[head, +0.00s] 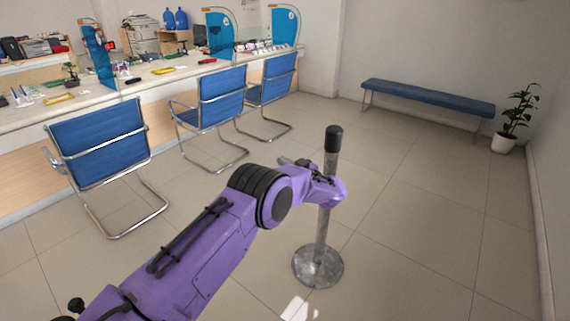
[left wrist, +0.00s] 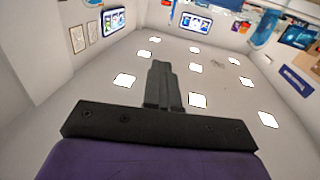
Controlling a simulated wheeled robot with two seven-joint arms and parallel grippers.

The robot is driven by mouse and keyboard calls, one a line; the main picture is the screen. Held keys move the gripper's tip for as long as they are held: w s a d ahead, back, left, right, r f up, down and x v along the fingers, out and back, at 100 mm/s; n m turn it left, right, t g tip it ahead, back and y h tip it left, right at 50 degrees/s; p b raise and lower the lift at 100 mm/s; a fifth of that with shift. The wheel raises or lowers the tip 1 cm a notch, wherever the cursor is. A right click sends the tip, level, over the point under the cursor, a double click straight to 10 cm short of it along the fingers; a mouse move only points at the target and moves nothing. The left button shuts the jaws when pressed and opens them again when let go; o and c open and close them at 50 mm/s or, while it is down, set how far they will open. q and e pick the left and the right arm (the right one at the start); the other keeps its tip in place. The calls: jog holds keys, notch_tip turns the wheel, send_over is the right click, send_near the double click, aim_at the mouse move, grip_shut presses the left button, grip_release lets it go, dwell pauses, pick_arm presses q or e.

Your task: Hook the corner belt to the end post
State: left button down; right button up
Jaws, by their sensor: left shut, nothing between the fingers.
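A grey metal post (head: 322,232) with a black top stands upright on a round grey base on the tiled floor in the head view. My purple left arm reaches in from the lower left, and its wrist covers part of the post's middle. My left gripper (head: 318,176) is below the black top and largely hidden by the wrist; I cannot tell whether it touches the post. In the left wrist view its dark fingers (left wrist: 162,86) are together, with nothing between them. I make out no belt in either view. My right gripper is not in view.
Blue chairs (head: 98,142) stand along the teller counter (head: 140,84) at the left. A blue bench (head: 428,96) is against the back wall, with a potted plant (head: 514,118) at the right. Floor right of the post is clear. The left wrist view shows ceiling lights (left wrist: 197,100).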

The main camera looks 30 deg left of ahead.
pick_arm(q)
jog(key=c, duration=1.2)
grip_release()
jog(key=shift+c, duration=0.2)
jog(key=b+v, duration=0.3)
jog(key=v, duration=0.7)
jog(key=shift+d, duration=0.3)
